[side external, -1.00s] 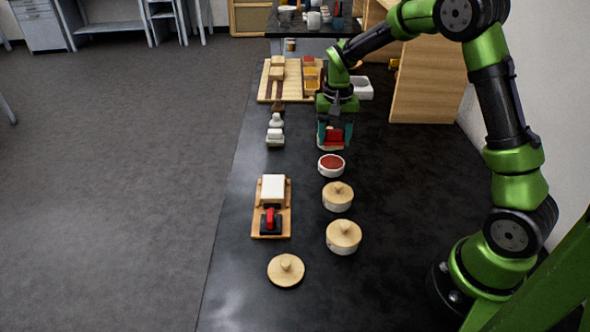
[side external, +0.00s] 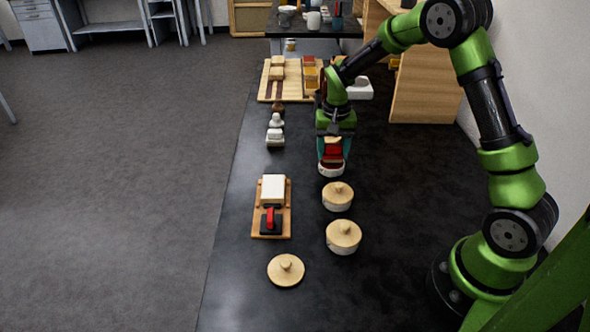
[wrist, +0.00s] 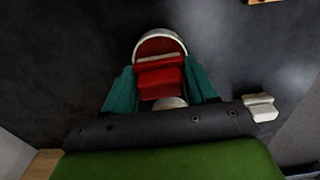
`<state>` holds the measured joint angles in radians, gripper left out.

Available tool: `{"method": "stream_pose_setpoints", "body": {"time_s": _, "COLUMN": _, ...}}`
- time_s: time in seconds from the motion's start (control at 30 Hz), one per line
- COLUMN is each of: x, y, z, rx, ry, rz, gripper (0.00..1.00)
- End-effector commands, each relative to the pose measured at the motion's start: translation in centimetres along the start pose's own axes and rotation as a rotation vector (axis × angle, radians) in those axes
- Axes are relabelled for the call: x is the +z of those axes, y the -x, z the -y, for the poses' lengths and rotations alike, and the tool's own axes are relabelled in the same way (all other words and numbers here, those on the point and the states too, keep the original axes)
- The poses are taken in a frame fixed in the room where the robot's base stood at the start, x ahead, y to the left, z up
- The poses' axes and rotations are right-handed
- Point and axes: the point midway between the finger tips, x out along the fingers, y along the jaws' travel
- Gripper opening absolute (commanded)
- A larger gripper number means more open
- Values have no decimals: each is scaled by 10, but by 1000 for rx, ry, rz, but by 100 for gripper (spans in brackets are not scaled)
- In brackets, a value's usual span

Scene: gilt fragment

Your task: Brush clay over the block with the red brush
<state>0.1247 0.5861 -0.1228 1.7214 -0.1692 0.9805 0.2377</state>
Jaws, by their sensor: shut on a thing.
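My gripper (side external: 333,151) is shut on the red brush (side external: 333,150), which also shows between the teal fingers in the wrist view (wrist: 160,83). The brush is over an open white bowl (side external: 331,170) of red clay; the bowl's white rim also shows in the wrist view (wrist: 159,35). The gripper and brush hide most of the bowl's inside, and I cannot tell whether the bristles touch the clay. The white block (side external: 273,189) sits on a wooden board (side external: 283,227) to the front left of my gripper. Its top looks plain white.
A black tool with a red handle (side external: 270,219) lies on the board before the block. A loose lid (side external: 286,270) lies at the front. Small white pieces (side external: 275,134) stand to the left.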

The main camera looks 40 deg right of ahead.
Motion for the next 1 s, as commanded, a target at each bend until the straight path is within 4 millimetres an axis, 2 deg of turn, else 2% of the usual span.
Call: {"method": "stream_pose_setpoints", "body": {"time_s": 1.0, "x": 0, "y": -8, "z": 0, "rx": 0, "ry": 0, "rz": 0, "gripper": 32}}
